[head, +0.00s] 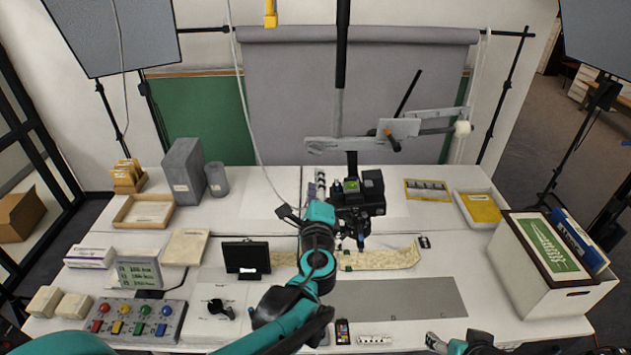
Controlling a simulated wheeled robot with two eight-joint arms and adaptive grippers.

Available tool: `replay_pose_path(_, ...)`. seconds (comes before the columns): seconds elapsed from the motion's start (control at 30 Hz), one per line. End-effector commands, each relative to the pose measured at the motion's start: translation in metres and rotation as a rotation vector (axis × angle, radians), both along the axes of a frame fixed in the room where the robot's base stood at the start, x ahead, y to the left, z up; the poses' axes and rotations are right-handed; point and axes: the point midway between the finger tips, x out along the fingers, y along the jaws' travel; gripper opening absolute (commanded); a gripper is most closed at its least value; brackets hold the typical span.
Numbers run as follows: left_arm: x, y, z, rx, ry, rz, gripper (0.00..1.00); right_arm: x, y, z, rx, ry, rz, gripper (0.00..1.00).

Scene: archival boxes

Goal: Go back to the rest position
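My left arm reaches in from the lower left over the middle of the table (400,340). My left gripper (320,182) is at its far end, beside the black camera (372,192) of the copy stand. Its fingers are small and partly hidden, so I cannot tell whether they are open or whether they touch anything. My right gripper (440,343) shows low at the front edge, right of centre, partly cut off by the frame. Its finger opening is not clear.
A cream scroll strip (385,260) lies partly behind my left arm. A small black monitor (245,257) and a button panel (138,319) stand left. A white box of folders (535,290) stands right. A grey mat (400,298) lies bare in front.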

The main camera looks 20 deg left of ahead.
Motion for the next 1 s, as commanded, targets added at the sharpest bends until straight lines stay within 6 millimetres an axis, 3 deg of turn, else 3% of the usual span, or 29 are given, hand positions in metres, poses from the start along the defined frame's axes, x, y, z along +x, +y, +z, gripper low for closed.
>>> replay_pose_path(0.53,0.0,0.0,0.0,-0.002,0.0,0.0,0.31,0.0,0.0,0.0,0.0,0.0,0.0,0.65)
replay_pose_path(0.63,-0.004,0.007,-0.011,-0.042,0.006,0.016,0.31,0.0,0.0,-0.01,0.0,0.0,0.0,0.65)
replay_pose_path(0.77,-0.023,0.031,-0.055,-0.22,0.03,0.084,0.31,0.0,0.0,-0.046,0.0,0.0,0.0,0.65)
replay_pose_path(1.0,-0.091,0.073,-0.191,-0.771,0.116,0.302,0.31,0.0,0.0,-0.138,0.0,0.0,0.0,0.65)
